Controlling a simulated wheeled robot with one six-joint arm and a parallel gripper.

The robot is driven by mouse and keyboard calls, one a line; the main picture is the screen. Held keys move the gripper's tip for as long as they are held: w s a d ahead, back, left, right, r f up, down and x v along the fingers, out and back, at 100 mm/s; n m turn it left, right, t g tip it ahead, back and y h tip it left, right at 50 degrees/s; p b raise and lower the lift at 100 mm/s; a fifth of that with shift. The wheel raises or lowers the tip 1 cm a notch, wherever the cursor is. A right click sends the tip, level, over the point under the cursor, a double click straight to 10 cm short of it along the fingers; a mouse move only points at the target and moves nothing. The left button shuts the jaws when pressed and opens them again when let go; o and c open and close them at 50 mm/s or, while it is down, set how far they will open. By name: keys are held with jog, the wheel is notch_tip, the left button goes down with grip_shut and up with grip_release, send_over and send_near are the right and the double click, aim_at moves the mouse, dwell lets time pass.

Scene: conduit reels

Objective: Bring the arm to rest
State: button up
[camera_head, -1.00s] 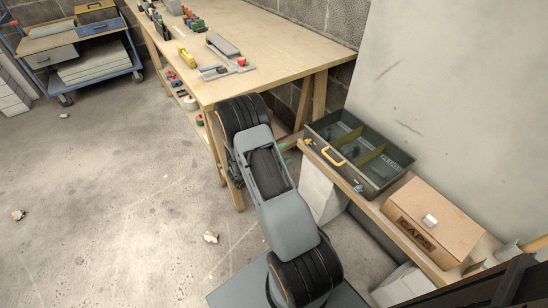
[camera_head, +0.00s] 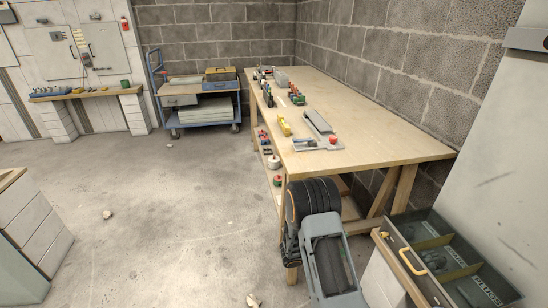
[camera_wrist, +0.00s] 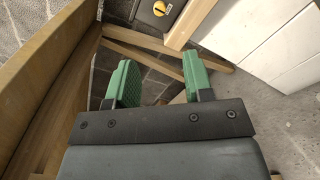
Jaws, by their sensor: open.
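My gripper (camera_wrist: 158,88) shows in the wrist view with two green fingers spread apart and nothing between them. In the head view, my arm rises at the lower middle in front of the near end of the wooden workbench (camera_head: 370,120). The gripper itself is hidden in that view.
Several tools and a grey clamp-like device (camera_head: 318,143) lie on the workbench. A blue trolley (camera_head: 203,128) stands at the back. The concrete floor left of the bench is mostly clear.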

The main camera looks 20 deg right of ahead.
jog(key=s+a+r+m+g+y+p, duration=0.1)
jog(key=s+a+r+m+y+p, duration=0.1)
jog(key=r+p, duration=0.35)
jog(key=s+a+r+m+g+y+p, duration=0.1)
jog(key=s+r+y+p, duration=0.15)
jog(key=r, duration=0.55)
jog(key=s+a+r+m+g+y+p, duration=0.1)
jog(key=s+a+r+m+y+p, duration=0.15)
jog(key=r, duration=0.45)
jog(key=s+a+r+t+y+p, duration=0.2)
jog(key=a+r+t+y+p, duration=0.2)
jog(key=a+r+p, duration=0.3)
jog(key=s+a+r+t+y+p, duration=0.2)
jog(key=a+r+y+p, duration=0.5)
jog(key=r, duration=0.8)
jog(key=shift+s+a+r+m+t, duration=0.35)
jog(key=shift+a+r+m+t, duration=0.15)
jog(key=shift+t, duration=0.4)
jog(key=shift+f, duration=0.1)
jog(key=shift+c, duration=0.3)
jog(key=shift+d, duration=0.1)
